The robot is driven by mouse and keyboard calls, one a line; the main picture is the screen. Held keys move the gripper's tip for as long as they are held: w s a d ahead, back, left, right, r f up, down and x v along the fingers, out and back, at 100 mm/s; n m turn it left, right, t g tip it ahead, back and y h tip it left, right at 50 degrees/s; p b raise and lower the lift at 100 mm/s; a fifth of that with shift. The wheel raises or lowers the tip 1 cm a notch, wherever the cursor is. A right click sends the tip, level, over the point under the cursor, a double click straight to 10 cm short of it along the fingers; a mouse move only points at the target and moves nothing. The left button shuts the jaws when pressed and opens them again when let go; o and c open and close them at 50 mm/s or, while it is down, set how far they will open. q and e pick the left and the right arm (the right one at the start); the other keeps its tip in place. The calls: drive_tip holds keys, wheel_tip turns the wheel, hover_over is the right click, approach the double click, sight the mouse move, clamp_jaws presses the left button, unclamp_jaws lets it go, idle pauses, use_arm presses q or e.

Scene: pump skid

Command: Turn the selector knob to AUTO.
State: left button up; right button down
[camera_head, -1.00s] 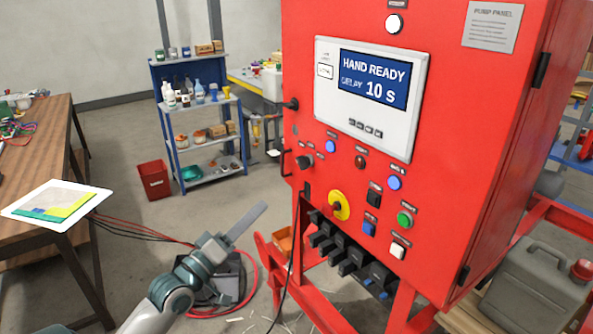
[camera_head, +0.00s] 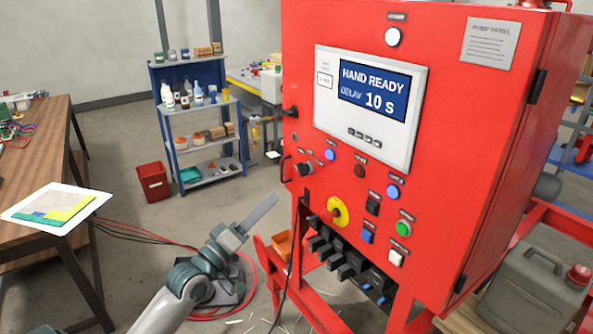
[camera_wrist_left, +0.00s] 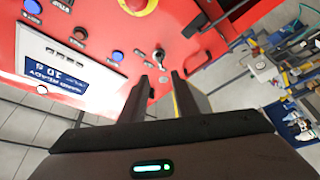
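The selector knob (camera_head: 305,169) is a small black knob near the left edge of the red pump panel (camera_head: 460,150). Its pointer setting is too small to read. The panel display (camera_head: 374,88) reads "HAND READY" and "DELAY 10 S". My left gripper (camera_head: 262,212) is left of and below the knob, apart from the panel in the head view. In the left wrist view the two fingers of this gripper (camera_wrist_left: 160,84) are spread with nothing between them. The knob (camera_wrist_left: 159,57) shows just beyond the gap between the fingertips. My right gripper is out of view.
A yellow-ringed red stop button (camera_head: 336,212), several push buttons and black connectors (camera_head: 340,258) sit below and right of the knob.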

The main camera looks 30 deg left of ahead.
sight(302, 169)
use_arm(q)
drive_tip(key=p+x, duration=0.4)
drive_tip(key=x, duration=0.8)
drive_tip(key=shift+w+p, duration=0.35)
clamp_jaws()
